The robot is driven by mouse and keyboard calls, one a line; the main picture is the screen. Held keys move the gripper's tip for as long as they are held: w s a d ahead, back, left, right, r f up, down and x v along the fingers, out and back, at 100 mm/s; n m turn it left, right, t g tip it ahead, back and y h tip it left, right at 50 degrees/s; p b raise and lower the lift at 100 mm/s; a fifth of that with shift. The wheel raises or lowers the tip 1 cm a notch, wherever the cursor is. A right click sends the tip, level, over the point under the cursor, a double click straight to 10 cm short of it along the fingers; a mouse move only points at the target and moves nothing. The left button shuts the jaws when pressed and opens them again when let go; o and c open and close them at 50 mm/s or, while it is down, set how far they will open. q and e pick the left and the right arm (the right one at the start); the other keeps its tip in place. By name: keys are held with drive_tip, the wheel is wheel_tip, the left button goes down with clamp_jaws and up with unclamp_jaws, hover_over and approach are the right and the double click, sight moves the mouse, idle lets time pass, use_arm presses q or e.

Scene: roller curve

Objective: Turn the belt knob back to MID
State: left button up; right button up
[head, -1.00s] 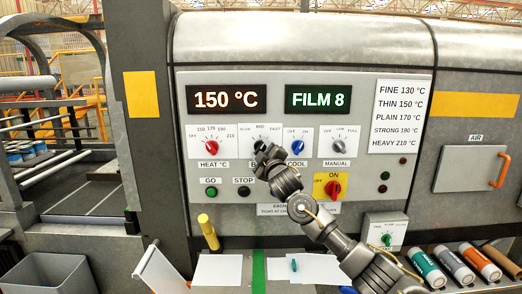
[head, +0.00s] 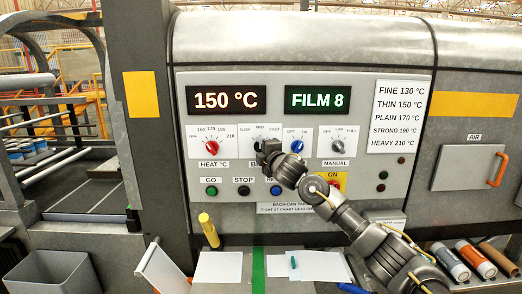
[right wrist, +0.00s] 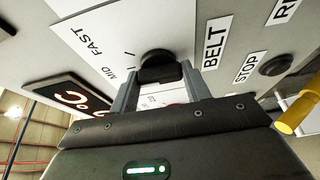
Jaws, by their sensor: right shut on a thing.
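The belt knob (right wrist: 160,67) is black and sits on a white dial plate (head: 249,132) marked SLOW, MID and FAST. In the head view my right gripper (head: 264,152) comes from the lower right and covers most of the knob. In the right wrist view my right gripper's two fingers (right wrist: 160,88) stand on either side of the knob, shut on it. Where the knob's pointer stands is hidden. My left gripper is out of view.
Left of the belt dial is the red heat knob (head: 211,149); right are the blue cool knob (head: 296,147) and manual knob (head: 338,146). Below are GO (head: 211,191) and STOP (head: 243,191) buttons. A yellow-handled tool (head: 208,230) stands lower left. Displays read 150 °C and FILM 8.

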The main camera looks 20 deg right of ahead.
drive_tip(key=shift+c, duration=0.2)
drive_tip(key=o, duration=1)
drive_tip(key=shift+s, duration=0.1)
drive_tip(key=shift+s+f+b, duration=0.15)
drive_tip(key=shift+s+b, duration=0.15)
drive_tip(key=shift+s, duration=0.05)
drive_tip(key=s+d+b, duration=0.1)
drive_tip(key=s+b, duration=0.2)
drive_tip(key=s, duration=0.6)
drive_tip(key=shift+s+d, duration=0.25)
drive_tip(key=shift+s, duration=0.15)
